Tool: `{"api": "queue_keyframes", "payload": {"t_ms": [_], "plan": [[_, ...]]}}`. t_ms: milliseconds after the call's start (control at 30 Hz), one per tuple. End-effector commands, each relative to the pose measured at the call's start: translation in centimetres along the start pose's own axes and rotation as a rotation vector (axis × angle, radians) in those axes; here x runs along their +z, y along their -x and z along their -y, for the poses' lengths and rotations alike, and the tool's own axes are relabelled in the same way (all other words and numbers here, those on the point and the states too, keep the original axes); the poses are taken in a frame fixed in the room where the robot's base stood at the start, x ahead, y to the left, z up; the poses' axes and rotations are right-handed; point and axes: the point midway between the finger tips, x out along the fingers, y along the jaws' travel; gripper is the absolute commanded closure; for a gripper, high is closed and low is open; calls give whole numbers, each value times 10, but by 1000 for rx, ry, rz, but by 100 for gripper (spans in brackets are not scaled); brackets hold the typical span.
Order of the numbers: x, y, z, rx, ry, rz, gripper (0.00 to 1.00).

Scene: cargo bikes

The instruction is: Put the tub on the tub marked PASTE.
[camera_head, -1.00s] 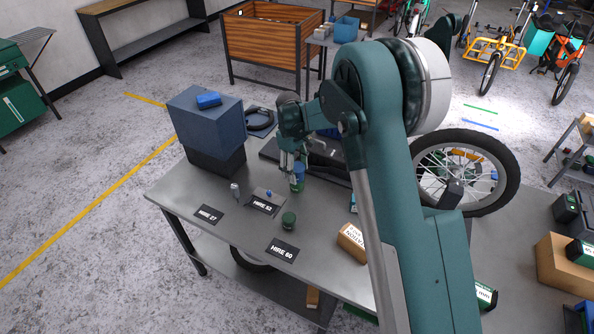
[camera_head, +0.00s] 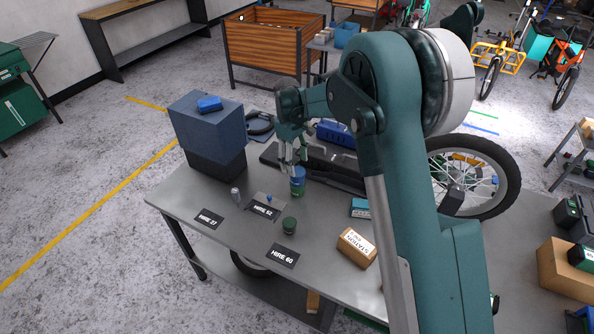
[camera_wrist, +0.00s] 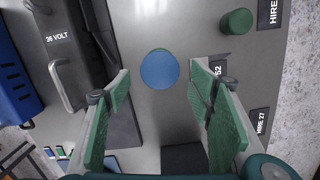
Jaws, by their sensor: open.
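A blue-topped tub (camera_head: 298,174) stands on the grey workbench, stacked on a green tub (camera_head: 298,190). In the wrist view the round blue top (camera_wrist: 160,69) shows with a thin green edge behind it. A separate green tub (camera_head: 289,225) stands nearer the bench front; it also shows in the wrist view (camera_wrist: 236,22). No PASTE marking is readable on any tub. My gripper (camera_head: 291,167) is open and empty, just above and beside the stack. In the wrist view its fingers are wide apart, with the blue top beyond the fingertips.
Labels HIRE 27 (camera_head: 208,219), HIRE 52 (camera_head: 264,211) and HIRE 60 (camera_head: 282,255) lie on the bench. A dark blue box (camera_head: 206,130) stands at the left, a black 36 VOLT case (camera_wrist: 62,60) behind the tubs. A cardboard box (camera_head: 356,248) sits right. The front bench is mostly clear.

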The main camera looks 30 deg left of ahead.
Motion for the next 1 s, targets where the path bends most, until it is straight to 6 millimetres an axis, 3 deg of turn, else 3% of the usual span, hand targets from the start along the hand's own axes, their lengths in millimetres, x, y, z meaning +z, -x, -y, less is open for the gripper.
{"api": "queue_keyframes", "payload": {"t_ms": [200, 400, 1000], "plan": [[0, 34, 0, 0, 0, 0, 47], [0, 51, 0, 0, 0, 0, 47], [0, 56, 0, 0, 0, 0, 47]]}}
